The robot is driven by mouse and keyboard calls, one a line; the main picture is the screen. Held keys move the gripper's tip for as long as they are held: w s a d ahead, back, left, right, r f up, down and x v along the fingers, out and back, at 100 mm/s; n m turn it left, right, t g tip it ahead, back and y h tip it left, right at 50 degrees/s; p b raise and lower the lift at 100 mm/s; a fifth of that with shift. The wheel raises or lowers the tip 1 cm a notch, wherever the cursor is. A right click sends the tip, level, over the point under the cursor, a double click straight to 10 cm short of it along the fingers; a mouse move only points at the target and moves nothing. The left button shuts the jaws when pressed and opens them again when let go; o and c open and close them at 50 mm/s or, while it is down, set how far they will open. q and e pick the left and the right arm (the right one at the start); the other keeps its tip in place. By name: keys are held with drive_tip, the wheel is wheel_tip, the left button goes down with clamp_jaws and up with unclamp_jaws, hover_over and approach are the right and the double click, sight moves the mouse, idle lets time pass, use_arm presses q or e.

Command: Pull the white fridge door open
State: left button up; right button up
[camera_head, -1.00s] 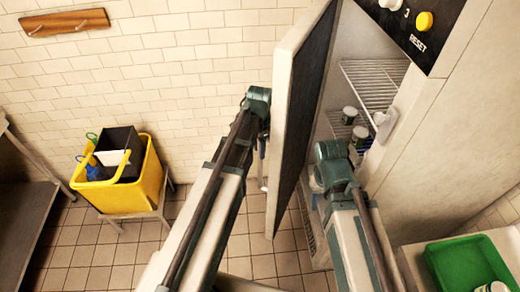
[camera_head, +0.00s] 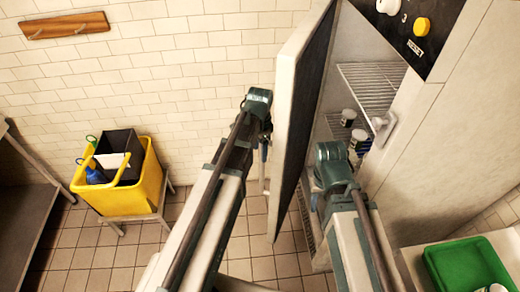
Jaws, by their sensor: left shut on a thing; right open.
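The white fridge door (camera_head: 292,110) stands ajar, swung out to the left of the fridge body (camera_head: 440,130). Its dark inner face (camera_head: 312,85) and the fridge inside show. My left gripper (camera_head: 265,152) is at the door's outer left side, shut on the door handle (camera_head: 264,182), though my wrist hides most of the grip. My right gripper (camera_head: 316,200) is open in the gap between the door's inner face and the fridge body. My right wrist largely hides its fingers, and I cannot tell if they touch the door.
Wire shelves (camera_head: 368,88) with small jars (camera_head: 348,117) are inside the fridge. A green tray (camera_head: 440,262) sits on a counter at lower right. A yellow bucket (camera_head: 120,204) stands on a stool at left. The tiled floor between bucket and door is clear.

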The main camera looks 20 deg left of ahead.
use_arm(q)
wheel_tip(320, 180, up, 12)
drive_tip(key=p, duration=1.1)
drive_tip(key=shift+w+d+r+p, duration=0.1)
drive_tip(key=shift+p, duration=0.2)
drive_tip(key=shift+r+p, duration=0.55)
drive_tip(key=shift+f, duration=0.1)
